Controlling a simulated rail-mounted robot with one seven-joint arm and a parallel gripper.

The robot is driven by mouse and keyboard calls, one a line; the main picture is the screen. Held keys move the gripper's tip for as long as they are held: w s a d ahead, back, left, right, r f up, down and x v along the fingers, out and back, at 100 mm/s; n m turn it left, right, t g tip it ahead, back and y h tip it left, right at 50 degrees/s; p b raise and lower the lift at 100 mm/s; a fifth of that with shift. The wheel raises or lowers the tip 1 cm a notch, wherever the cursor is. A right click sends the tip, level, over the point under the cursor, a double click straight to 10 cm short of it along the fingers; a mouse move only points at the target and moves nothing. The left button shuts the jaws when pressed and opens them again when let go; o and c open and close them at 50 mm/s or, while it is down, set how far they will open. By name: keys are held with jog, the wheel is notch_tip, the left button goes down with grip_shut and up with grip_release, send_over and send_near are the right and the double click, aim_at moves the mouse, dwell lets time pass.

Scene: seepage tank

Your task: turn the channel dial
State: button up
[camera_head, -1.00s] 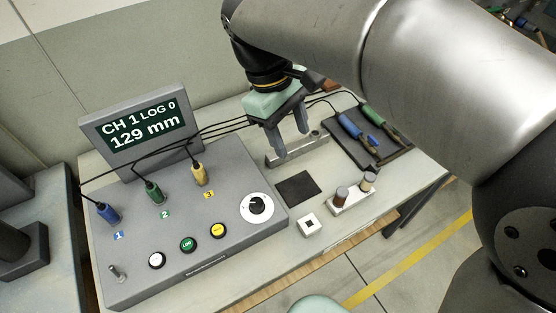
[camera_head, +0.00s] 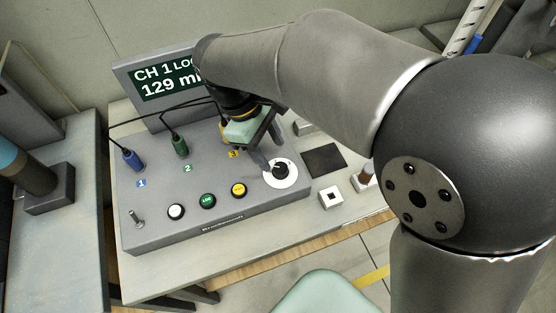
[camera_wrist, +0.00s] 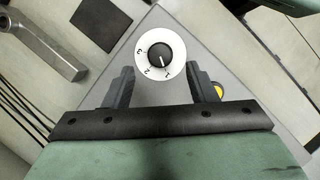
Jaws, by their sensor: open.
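The channel dial (camera_head: 281,172) is a black knob on a white round plate at the right end of the grey console (camera_head: 225,217). In the wrist view the dial (camera_wrist: 160,54) lies beyond and between my two fingers, with the numbers 1, 2 and 3 around it and its white mark near the 1. My gripper (camera_head: 268,154) is open and empty, over the console close to the dial; its fingers also show in the wrist view (camera_wrist: 158,88). The display (camera_head: 160,82) reads CH 1 and 129 mm, partly hidden by my arm.
White, green and yellow buttons (camera_head: 207,201) and a toggle switch (camera_head: 137,218) sit along the console front. Blue and green plugs (camera_head: 133,160) with black cables stand behind them. A dark square pad (camera_head: 324,159) and a small white block (camera_head: 331,197) lie to the right.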

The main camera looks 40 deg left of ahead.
aim_at(280, 167)
jog(key=shift+x, duration=2.65)
jog(key=c, duration=1)
